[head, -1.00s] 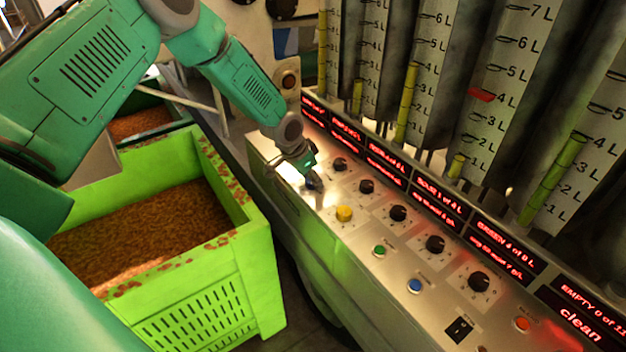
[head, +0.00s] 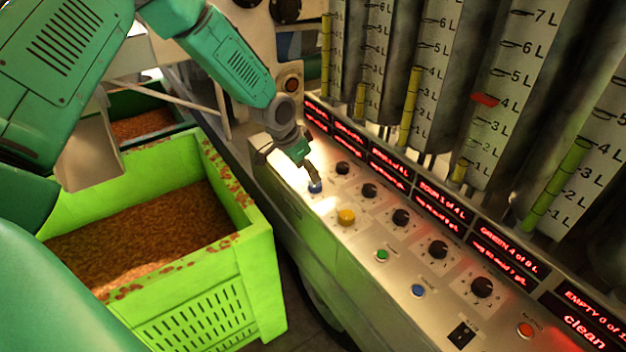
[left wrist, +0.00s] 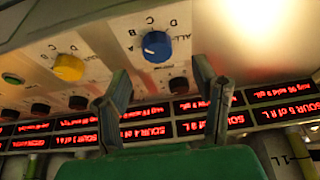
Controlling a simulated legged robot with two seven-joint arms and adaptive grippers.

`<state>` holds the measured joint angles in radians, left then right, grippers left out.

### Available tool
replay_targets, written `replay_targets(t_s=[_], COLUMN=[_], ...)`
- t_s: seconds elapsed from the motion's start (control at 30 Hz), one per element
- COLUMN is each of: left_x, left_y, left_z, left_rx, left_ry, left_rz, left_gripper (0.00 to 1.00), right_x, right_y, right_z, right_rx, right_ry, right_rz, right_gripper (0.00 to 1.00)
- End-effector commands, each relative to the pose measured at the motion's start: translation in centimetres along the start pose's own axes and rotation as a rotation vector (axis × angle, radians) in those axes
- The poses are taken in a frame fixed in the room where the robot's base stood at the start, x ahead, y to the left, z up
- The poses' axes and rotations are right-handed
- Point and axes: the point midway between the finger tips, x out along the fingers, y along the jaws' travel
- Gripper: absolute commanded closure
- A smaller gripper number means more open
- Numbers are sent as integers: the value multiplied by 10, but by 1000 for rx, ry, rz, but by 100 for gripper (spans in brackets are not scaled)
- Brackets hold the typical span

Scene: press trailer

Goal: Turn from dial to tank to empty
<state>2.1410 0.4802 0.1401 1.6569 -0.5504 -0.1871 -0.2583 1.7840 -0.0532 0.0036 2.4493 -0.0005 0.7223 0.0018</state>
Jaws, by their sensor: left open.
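A blue dial (head: 316,187) and a yellow dial (head: 346,217) sit at the far end of the sloped metal panel (head: 330,240). In the left wrist view the blue dial (left wrist: 157,46) has a white pointer mark and letters A to D around it. The yellow dial (left wrist: 68,67) is left of it there. I cannot read which one is the from dial. My left gripper (head: 311,172) is open, with its fingers just above the blue dial; the wrist view shows the fingers (left wrist: 160,80) apart and nothing between the tips. My right gripper is not in view.
Several black knobs (head: 401,217) line the panel below red displays (head: 443,207). Tanks with litre scales (head: 497,100) stand behind. A green button (head: 382,255), a blue button (head: 418,290) and an orange button (head: 525,329) are nearer. A green crate (head: 200,285) stands left.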

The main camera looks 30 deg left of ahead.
Motion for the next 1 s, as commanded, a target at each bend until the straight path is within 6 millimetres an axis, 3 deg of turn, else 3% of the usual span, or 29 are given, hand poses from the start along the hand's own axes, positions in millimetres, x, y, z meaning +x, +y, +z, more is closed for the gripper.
replay_targets(t_s=[0.1,0.33,1.0], left_x=[-26,-54,-56], left_y=[-1,-2,0], left_z=[-1,0,2], left_rx=[0,-1,-1], left_ry=[3,0,-3], left_rz=[0,1,2], left_gripper=[46,46,46], right_x=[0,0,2], right_y=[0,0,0], right_z=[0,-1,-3], right_rx=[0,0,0], right_ry=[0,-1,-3], right_rz=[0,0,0], right_gripper=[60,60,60])
